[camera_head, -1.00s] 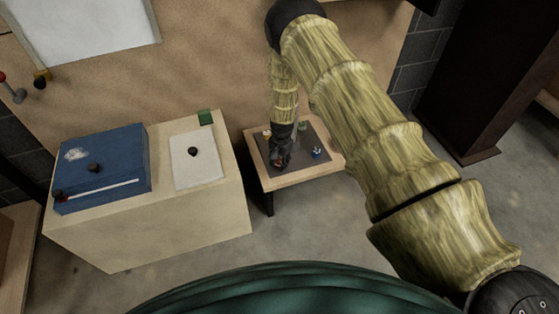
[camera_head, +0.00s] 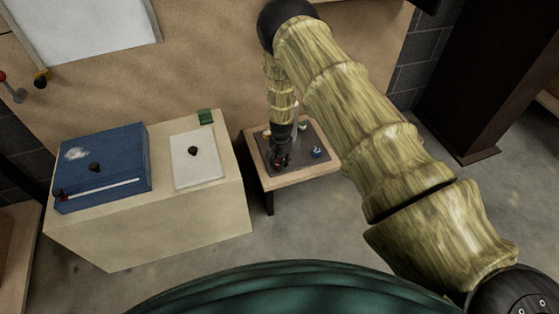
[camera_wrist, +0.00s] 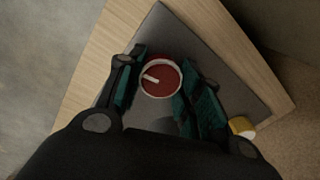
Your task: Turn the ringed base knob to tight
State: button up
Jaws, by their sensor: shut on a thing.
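A round red knob (camera_wrist: 166,73) with a pale ring around its edge and a white pointer mark sits on a dark grey plate (camera_wrist: 165,25) in the wrist view. The mark runs from the knob's middle toward the left and slightly up in that picture. My gripper (camera_wrist: 162,86) is shut on the red knob, with one green-padded finger on each side. In the head view, my gripper (camera_head: 280,160) reaches down to the plate's left part and mostly hides the red knob.
The plate lies on a low wooden table (camera_head: 300,179). A blue knob (camera_head: 317,152) stands to the gripper's right, and a yellow knob (camera_wrist: 242,126) shows at lower right in the wrist view. A cream cabinet (camera_head: 140,238) with a blue box (camera_head: 120,150) stands to the left.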

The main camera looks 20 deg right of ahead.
jog(key=o, duration=1.1)
jog(key=shift+c, duration=0.2)
jog(key=shift+r, duration=0.1)
notch_tip(320, 180, up, 12)
jog(key=shift+s, duration=0.25)
jog(key=shift+d, duration=0.1)
